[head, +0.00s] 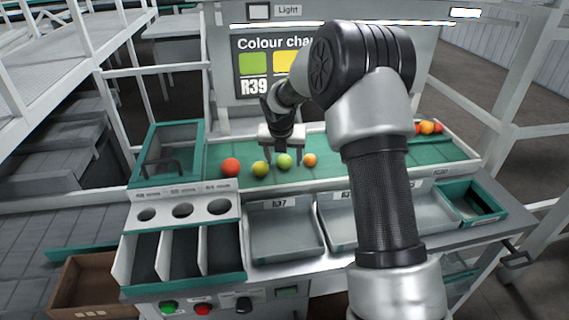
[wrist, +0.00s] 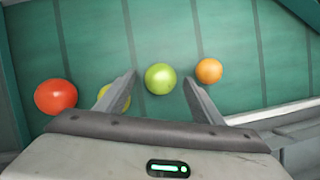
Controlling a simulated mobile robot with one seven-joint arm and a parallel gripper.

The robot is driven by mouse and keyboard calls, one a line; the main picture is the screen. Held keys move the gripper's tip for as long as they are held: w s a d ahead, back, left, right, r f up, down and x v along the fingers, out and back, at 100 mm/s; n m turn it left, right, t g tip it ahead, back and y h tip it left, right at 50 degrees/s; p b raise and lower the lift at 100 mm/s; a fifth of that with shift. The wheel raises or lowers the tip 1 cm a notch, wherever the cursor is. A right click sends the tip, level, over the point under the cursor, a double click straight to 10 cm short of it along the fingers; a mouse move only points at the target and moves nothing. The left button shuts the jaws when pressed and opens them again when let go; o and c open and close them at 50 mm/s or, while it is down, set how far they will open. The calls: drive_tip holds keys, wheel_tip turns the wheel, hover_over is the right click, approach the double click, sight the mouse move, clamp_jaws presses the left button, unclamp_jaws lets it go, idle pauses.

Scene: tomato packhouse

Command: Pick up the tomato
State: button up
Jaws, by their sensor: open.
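A row of tomatoes lies on the green belt (head: 330,151). A green tomato (head: 284,161) is under my gripper (head: 284,157); in the wrist view this green tomato (wrist: 160,79) sits between and just beyond the two open fingers (wrist: 160,88). A yellow-green tomato (head: 261,169) lies to its left, partly hidden behind the left finger in the wrist view (wrist: 126,102). A red tomato (head: 230,167) lies further left and an orange one (head: 310,160) to the right. My gripper is open and holds nothing.
More orange and red tomatoes (head: 427,128) lie at the belt's right end. Grey trays (head: 284,238) and a sizing plate with holes (head: 182,211) stand in front. A teal-framed bin (head: 168,153) is at the left. A colour chart (head: 262,70) stands behind.

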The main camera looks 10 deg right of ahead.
sight(284, 159)
drive_tip(key=shift+f, duration=0.1)
drive_tip(key=c, duration=0.8)
drive_tip(key=shift+c, duration=0.3)
wheel_tip(284, 159, up, 10)
drive_tip(key=shift+p, duration=0.7)
